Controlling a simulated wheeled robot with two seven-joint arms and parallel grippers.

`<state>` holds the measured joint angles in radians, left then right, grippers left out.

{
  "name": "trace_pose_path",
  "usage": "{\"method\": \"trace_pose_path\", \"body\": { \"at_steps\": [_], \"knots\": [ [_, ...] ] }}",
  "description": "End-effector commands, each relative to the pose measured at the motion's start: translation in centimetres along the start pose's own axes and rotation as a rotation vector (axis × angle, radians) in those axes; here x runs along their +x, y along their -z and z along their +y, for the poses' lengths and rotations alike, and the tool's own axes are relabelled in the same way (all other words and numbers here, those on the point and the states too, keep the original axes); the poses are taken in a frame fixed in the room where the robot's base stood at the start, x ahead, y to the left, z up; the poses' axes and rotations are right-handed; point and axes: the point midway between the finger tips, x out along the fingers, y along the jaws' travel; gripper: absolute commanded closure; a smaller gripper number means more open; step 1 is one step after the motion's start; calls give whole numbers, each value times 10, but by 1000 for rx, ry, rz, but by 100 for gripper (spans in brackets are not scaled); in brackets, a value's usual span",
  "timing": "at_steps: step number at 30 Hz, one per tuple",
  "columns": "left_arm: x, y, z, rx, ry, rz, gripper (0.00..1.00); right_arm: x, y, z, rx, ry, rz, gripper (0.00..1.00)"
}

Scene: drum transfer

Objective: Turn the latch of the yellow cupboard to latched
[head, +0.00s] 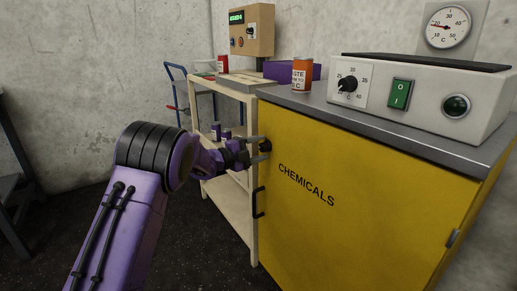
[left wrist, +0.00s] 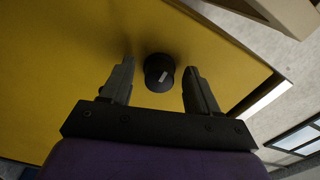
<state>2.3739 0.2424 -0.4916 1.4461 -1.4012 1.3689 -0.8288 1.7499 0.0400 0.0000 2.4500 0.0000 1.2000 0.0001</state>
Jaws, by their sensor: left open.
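The yellow cupboard (head: 360,200), lettered "CHEMICALS", stands at the right in the head view with its door closed. Its latch is a round black knob (head: 265,146) near the upper left corner of the door. My left gripper (head: 262,152) is open in front of the knob. In the left wrist view its fingers (left wrist: 157,85) are on either side of the knob, with a gap on both sides. My right gripper is not in view.
A black door handle (head: 259,202) sits below the latch. A grey control unit (head: 420,90) and an orange tin (head: 302,74) stand on the cupboard top. A pale shelf trolley (head: 228,185) stands close on the left. A blue hand truck (head: 178,95) is behind it.

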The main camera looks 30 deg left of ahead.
Motion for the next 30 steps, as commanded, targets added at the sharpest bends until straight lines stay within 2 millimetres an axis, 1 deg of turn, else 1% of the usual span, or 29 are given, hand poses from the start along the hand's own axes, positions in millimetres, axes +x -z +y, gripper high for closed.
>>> {"method": "trace_pose_path", "body": {
  "at_steps": [2, 9, 13, 15, 18, 30],
  "knots": [
    [-13, 0, -2, -3, 1, -3, 40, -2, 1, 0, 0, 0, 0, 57],
    [-71, -1, -2, -2, 4, -5, 40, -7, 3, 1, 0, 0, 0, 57],
    [-92, -1, -2, -2, 2, -4, 40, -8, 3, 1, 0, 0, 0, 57],
    [-98, -1, -1, -1, 3, -4, 40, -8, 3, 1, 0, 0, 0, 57],
    [-102, -1, -1, 0, 2, -4, 40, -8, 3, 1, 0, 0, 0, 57],
    [-101, -1, -1, 0, 2, -4, 40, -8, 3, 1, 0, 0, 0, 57]
  ]
}}
